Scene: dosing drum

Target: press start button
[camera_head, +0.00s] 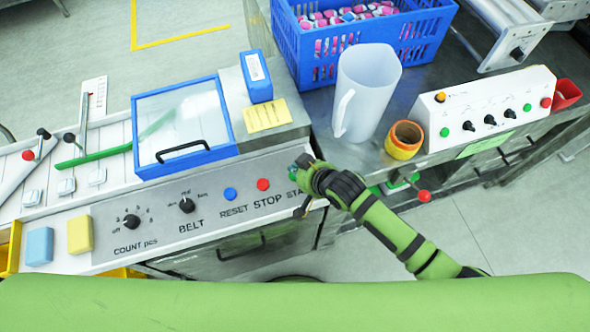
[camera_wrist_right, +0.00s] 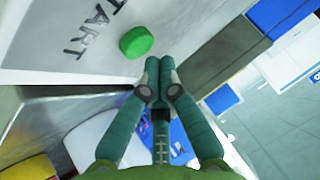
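The green start button (camera_wrist_right: 137,41) shows in the right wrist view, a round cap on the grey panel beside the letters "TART". My right gripper (camera_wrist_right: 159,68) has its two fingers together and nothing between them. Its tips are just to the right of and below the button in that view; I cannot tell how far they stand off the panel. In the head view my right gripper (camera_head: 298,170) is over the right end of the control panel (camera_head: 150,215) and covers the end of the start label. My left gripper is not in view.
A red stop button (camera_head: 263,184) and a blue reset button (camera_head: 230,194) sit left of my right gripper. A white jug (camera_head: 366,90), an orange cup (camera_head: 404,140) and a blue crate (camera_head: 330,50) stand behind it. A second button panel (camera_head: 485,110) is at right.

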